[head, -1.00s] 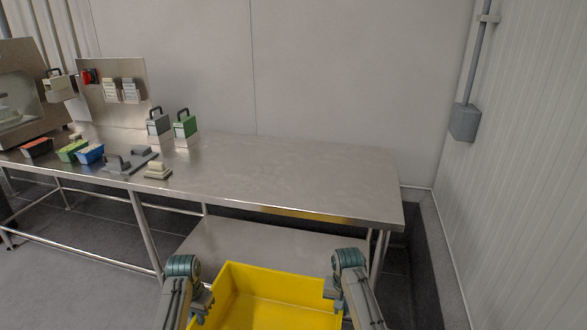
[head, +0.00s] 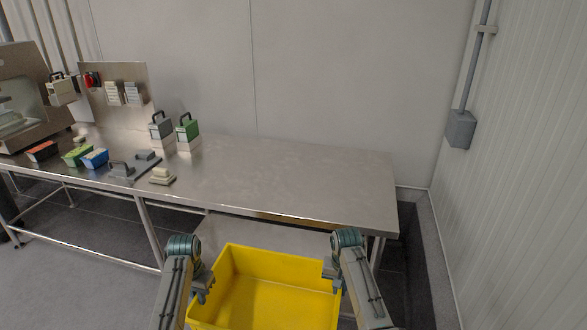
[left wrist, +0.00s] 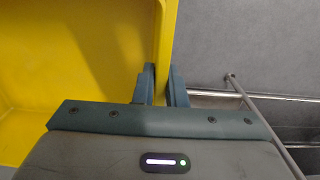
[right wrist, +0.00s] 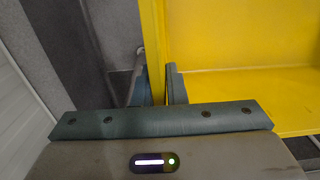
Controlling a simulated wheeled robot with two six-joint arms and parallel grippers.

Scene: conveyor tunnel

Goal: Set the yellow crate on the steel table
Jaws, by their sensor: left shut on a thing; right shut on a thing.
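The yellow crate (head: 268,262) is held upright in front of me in the head view, its inside bare where it shows. My left gripper (head: 204,290) is shut on the crate's left wall, and in the left wrist view its fingers (left wrist: 161,88) straddle that wall. My right gripper (head: 330,275) is shut on the right wall, and its fingers (right wrist: 160,88) straddle it in the right wrist view. The steel table (head: 300,180) stands beyond the crate. The crate is on the near side of the table's front edge.
The table's right half is bare. A lower shelf (head: 235,232) lies under the top. A white wall (head: 520,160) closes the right side.

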